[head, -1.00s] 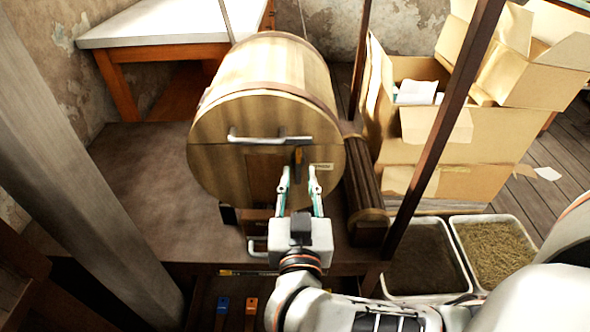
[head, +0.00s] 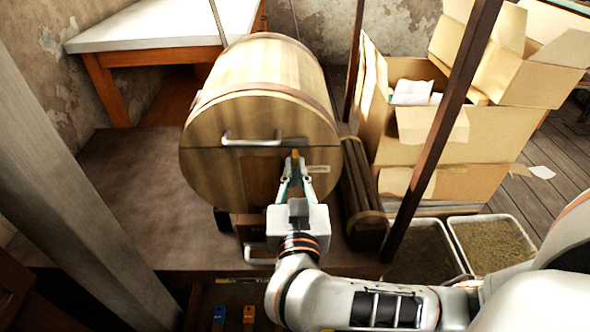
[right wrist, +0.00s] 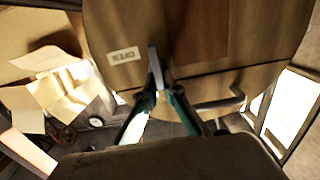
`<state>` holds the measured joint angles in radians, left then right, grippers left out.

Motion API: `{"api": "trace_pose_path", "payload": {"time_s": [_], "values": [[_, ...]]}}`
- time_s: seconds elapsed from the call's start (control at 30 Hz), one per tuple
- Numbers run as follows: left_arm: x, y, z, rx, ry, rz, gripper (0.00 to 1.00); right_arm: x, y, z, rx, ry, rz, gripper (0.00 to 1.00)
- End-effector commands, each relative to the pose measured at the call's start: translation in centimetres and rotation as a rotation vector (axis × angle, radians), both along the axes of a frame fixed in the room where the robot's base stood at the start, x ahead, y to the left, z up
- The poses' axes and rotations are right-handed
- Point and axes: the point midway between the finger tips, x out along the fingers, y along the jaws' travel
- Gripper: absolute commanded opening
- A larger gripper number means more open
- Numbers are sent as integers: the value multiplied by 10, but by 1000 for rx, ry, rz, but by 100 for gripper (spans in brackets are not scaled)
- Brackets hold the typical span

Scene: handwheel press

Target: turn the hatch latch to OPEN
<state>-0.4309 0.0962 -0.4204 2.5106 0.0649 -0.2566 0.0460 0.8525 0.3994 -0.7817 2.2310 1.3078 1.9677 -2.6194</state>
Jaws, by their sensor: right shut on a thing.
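The wooden barrel (head: 225,170) lies on its side with its round end facing me. The hatch latch (head: 295,155) is a small upright piece at the right of that end; its grey bar shows in the right wrist view (right wrist: 154,66). My right gripper (head: 294,168) is shut on the latch, its fingers covering the lower part. In the right wrist view the fingertips (right wrist: 161,88) meet at the bar. My left gripper is not in view.
A metal handle (head: 250,141) crosses the barrel end left of the latch. A dark post (head: 440,130) stands right of the barrel, before cardboard boxes (head: 480,150). Two trays (head: 490,245) lie at lower right. A grey beam (head: 75,180) stands at left.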

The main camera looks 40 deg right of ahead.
Motion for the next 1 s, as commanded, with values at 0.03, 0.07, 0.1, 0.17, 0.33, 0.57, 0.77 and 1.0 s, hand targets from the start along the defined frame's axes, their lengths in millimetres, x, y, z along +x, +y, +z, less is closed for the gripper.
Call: {"api": "trace_pose_path", "payload": {"time_s": [0.03, 0.07, 0.1, 0.17, 0.33, 0.57, 0.77, 1.0], "values": [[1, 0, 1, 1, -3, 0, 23, 0, 0, 0, 2, -2, -1, 0], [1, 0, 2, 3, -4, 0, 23, 0, 0, 0, 6, -4, -1, 0], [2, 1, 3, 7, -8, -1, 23, 0, 0, 1, 10, -8, -1, 0], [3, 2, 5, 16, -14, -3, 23, -1, 0, 2, 22, -16, -1, 0], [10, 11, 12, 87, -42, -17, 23, -1, -1, 5, 80, -65, -1, 0], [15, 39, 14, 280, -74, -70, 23, -2, -3, 9, 223, -177, -1, 0], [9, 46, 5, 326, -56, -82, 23, -3, -5, 7, 373, -289, 0, 0], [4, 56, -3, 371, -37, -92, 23, -5, -6, 3, 556, -425, 0, 0]]}}
